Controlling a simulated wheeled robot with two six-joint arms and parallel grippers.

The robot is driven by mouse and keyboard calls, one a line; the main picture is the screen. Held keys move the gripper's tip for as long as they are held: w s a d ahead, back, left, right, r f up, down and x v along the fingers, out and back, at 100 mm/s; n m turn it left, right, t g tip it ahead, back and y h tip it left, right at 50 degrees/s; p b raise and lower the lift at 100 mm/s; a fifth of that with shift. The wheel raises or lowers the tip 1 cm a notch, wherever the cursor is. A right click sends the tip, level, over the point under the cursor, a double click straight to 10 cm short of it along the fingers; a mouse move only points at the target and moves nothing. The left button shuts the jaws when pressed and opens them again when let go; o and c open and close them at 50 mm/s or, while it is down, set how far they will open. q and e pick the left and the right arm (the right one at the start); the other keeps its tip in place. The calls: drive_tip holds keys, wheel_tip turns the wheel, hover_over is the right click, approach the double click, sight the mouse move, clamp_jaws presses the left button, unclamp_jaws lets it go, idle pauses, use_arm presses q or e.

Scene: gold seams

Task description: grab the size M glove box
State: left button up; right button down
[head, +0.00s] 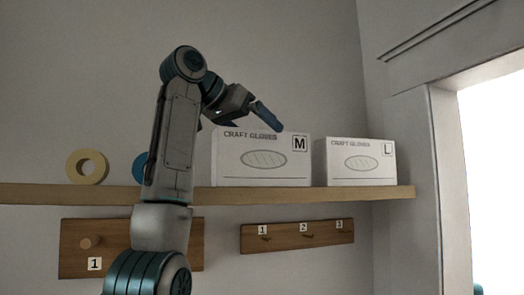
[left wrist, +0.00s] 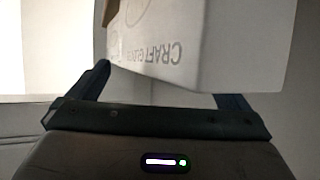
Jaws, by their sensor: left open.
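The size M glove box (head: 262,172) is white with "CRAFT GLOVES", an oval and a boxed M on its front. It stands upright on the wooden shelf. My left gripper (head: 252,118) is open at its upper front edge in the head view, one blue finger overlapping the top edge. In the left wrist view a white box (left wrist: 200,45) with upside-down "CRAFT GLOVES" lettering shows beyond and between the open fingers (left wrist: 166,88); its size letter is not visible there. I cannot tell whether a finger touches it. My right gripper is not in view.
A size L glove box (head: 355,172) stands just right of the M box on the shelf (head: 60,194). A tan ring (head: 76,173) and a blue round thing (head: 138,166), partly behind my arm, are at left. Numbered peg boards (head: 296,235) hang below.

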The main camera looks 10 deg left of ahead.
use_arm(q)
drive_tip(key=shift+w+d+f, duration=0.1)
drive_tip(key=shift+w+d, duration=0.05)
drive_tip(key=shift+w+f, duration=0.1)
drive_tip(key=shift+w, duration=0.1)
drive_tip(key=shift+a, duration=0.2)
drive_tip(key=shift+c, duration=1.3)
drive_tip(key=shift+s, duration=0.15)
drive_tip(key=c, duration=1.7)
drive_tip(key=shift+c, duration=0.2)
